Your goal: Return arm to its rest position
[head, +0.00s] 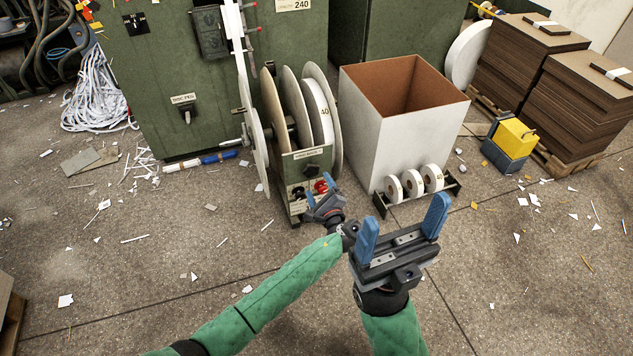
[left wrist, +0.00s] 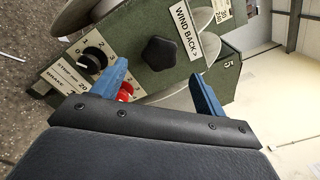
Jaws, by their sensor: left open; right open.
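My left gripper (head: 319,188) is open in front of the small green control box (head: 306,163) of the reel stand. In the left wrist view the left gripper (left wrist: 160,72) has its two blue fingers apart with nothing held between them. Beyond the fingers are a red button (left wrist: 126,91), partly hidden, a black dial (left wrist: 93,60) and a black star knob (left wrist: 158,53) under a "WIND BACK" label. I cannot tell whether a finger touches the panel. My right gripper (head: 403,228) is open and empty, lower and to the right, over the floor.
Large reels (head: 318,112) stand behind the control box beside a green machine (head: 215,60). A white open-topped bin (head: 400,140) and a low rack of small rolls (head: 413,184) stand to the right. Board stacks (head: 585,105) and a yellow-topped box (head: 514,138) are further right. Paper scraps litter the floor.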

